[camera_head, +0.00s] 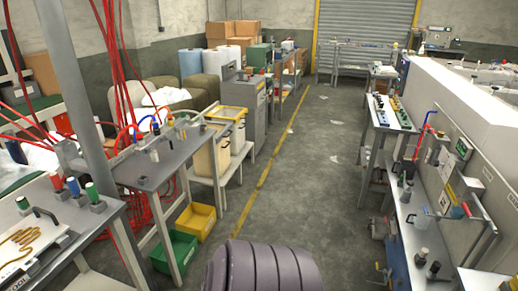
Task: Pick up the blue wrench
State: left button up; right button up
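I cannot make out a clear blue wrench in the head view. A blue bent pipe-like piece (430,115) stands higher on the same side, by a red part. Neither of my grippers shows in this view.
A grey workbench (160,165) with tools stands at left, with a green bin (176,254) and yellow bin (196,222) beneath. A narrow bench (408,228) lines the right.

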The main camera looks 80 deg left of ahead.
aim_at(76, 190)
jog(key=u, duration=4.15)
jog(key=i+l+z, duration=0.2)
jog(key=i, duration=0.15)
jog(key=i+l+z, duration=0.15)
jog(key=i, duration=0.25)
